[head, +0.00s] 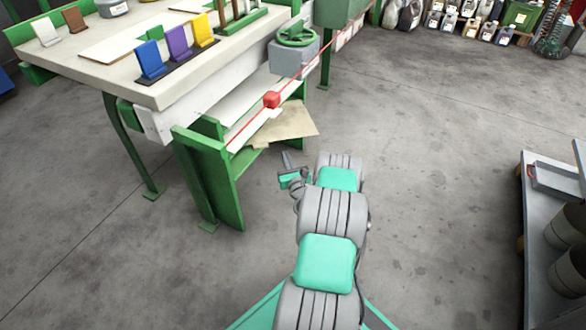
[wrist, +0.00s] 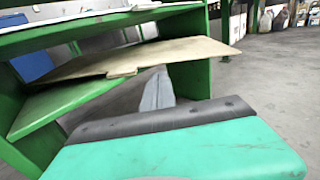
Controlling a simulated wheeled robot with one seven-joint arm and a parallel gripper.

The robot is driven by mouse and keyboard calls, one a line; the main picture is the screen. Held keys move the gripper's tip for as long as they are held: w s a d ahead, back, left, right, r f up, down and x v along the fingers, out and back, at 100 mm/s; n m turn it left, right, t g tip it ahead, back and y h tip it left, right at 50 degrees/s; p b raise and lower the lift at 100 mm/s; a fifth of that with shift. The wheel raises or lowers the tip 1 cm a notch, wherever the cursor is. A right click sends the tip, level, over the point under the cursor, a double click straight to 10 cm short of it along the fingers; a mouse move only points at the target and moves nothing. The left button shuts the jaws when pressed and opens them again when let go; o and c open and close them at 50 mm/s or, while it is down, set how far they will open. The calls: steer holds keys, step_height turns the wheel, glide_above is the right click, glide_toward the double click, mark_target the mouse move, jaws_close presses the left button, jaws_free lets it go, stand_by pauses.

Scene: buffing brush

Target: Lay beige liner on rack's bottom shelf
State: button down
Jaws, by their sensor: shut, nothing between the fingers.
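The beige liner (head: 287,124) is a thin flat sheet at the green rack (head: 212,180) beside the bench. Part of it sticks out to the right, past the rack's open side. In the wrist view the liner (wrist: 165,58) lies askew above the green bottom shelf (wrist: 62,106), with a small tab on its near edge. I cannot tell what bears its far side. My gripper (head: 287,160) is shut and empty, just in front of the liner. In the wrist view its grey fingers (wrist: 158,90) point toward the liner's near edge; contact is unclear.
The workbench (head: 130,65) carries blue, purple and yellow plates. A grey cart (head: 550,215) stands at right. The floor (head: 430,150) between is clear. Containers line the back wall.

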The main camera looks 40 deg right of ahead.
steer(key=p+v, duration=0.1)
steer(key=v, duration=0.6)
steer(key=shift+s+a+p, duration=0.15)
steer(key=shift+a+p, duration=0.05)
steer(key=shift+p, duration=0.15)
